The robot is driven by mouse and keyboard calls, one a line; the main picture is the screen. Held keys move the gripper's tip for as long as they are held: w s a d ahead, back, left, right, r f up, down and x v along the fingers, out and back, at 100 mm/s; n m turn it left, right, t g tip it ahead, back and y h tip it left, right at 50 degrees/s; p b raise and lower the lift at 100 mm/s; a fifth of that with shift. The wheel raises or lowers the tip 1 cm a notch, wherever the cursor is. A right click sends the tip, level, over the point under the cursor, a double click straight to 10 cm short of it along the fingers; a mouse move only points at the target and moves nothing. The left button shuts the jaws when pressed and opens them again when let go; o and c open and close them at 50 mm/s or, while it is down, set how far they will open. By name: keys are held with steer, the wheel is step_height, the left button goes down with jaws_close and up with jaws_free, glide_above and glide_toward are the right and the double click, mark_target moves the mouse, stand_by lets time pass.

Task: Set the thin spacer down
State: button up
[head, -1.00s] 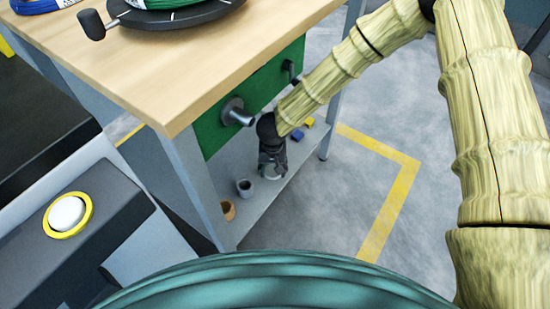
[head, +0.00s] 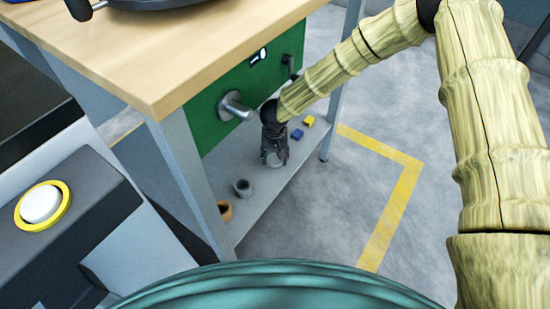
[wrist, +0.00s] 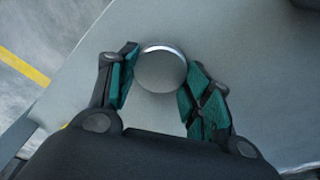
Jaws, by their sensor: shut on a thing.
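The thin spacer (wrist: 161,72) is a round grey piece with a bright rim in the wrist view, between the teal-padded fingers. My gripper (wrist: 158,80) is shut on it, a finger at each side. In the head view my gripper (head: 274,155) points down over the grey lower shelf (head: 262,195) of the bench. The spacer shows there only as a small pale patch at the fingertips. I cannot tell whether its underside touches the shelf.
On the shelf, a grey cup-like piece (head: 243,188) and a brown ring (head: 225,210) stand nearer; a blue block (head: 297,134) and a yellow block (head: 309,121) lie beyond. A metal spindle (head: 235,106) juts from the green panel (head: 205,120) above. Bare shelf surrounds the gripper.

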mark_target(275, 162)
stand_by(0.3)
steer(key=o, duration=1.1)
steer(key=shift+f, duration=0.1)
step_height(275, 162, up, 12)
steer(key=s+p, duration=0.2)
steer(key=p, duration=0.3)
steer(key=s+d+f+t+h, duration=0.1)
steer(key=s+d+f+h, duration=0.1)
steer(key=s+d+f, duration=1.35)
steer(key=s+d, duration=0.2)
steer(key=s, duration=0.5)
steer(key=s+d+f+g+y, duration=0.1)
steer(key=s+d, duration=0.1)
steer(key=s, duration=0.6)
steer(key=s+d+g+y, duration=0.1)
steer(key=s+d, duration=0.1)
steer(key=s, duration=0.6)
steer(key=shift+d+f, duration=0.15)
steer(key=shift+f, duration=0.25)
